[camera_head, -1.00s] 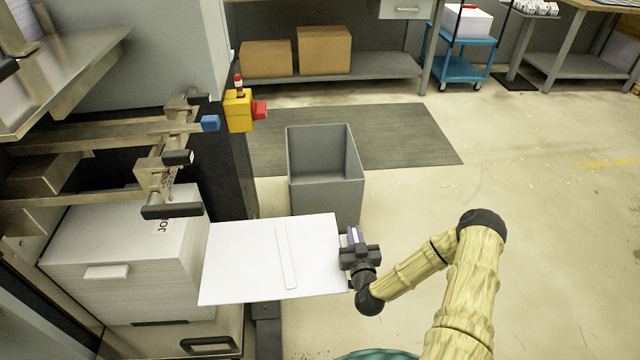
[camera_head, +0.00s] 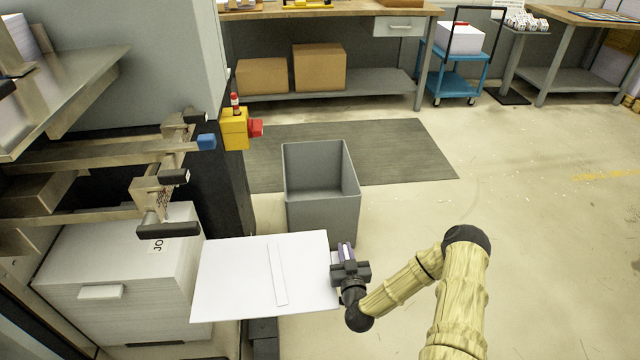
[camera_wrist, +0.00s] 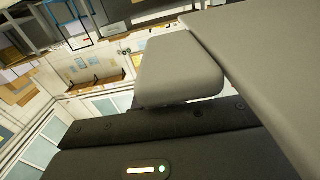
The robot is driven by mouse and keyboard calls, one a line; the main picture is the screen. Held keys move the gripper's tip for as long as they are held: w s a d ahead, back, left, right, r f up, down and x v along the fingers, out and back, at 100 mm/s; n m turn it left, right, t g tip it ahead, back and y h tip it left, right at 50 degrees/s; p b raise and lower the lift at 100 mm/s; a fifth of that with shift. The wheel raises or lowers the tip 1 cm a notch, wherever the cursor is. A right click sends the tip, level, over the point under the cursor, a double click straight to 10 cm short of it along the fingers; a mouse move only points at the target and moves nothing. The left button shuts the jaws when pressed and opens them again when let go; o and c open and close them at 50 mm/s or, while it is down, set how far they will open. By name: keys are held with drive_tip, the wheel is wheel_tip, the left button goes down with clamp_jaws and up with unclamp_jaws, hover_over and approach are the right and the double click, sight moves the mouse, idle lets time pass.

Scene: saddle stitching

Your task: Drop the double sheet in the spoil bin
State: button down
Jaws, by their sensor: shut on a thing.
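The double sheet (camera_head: 235,278) is a large white sheet with a narrow pale strip along it. My gripper (camera_head: 343,262) is shut on its right edge and holds it out flat, above the floor and partly in front of the paper stack. The spoil bin (camera_head: 322,205) is a grey, open-topped box on the floor, just beyond the sheet and my gripper. Its visible inside looks empty. In the wrist view the sheet (camera_wrist: 270,70) fills the right side, beside a grey gripper finger (camera_wrist: 180,65).
A white paper stack (camera_head: 110,270) stands at the left, under the machine's metal bars (camera_head: 90,155). The floor at the right is clear.

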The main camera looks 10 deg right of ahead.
drive_tip(key=s+r+p, duration=0.2)
drive_tip(key=r+p, duration=0.7)
drive_tip(key=r, duration=0.2)
drive_tip(key=s+r+p, duration=0.2)
drive_tip(key=r+p, duration=0.8)
drive_tip(key=shift+s+r, duration=0.2)
drive_tip(key=shift+r, duration=0.15)
drive_tip(key=shift+w+d, duration=0.1)
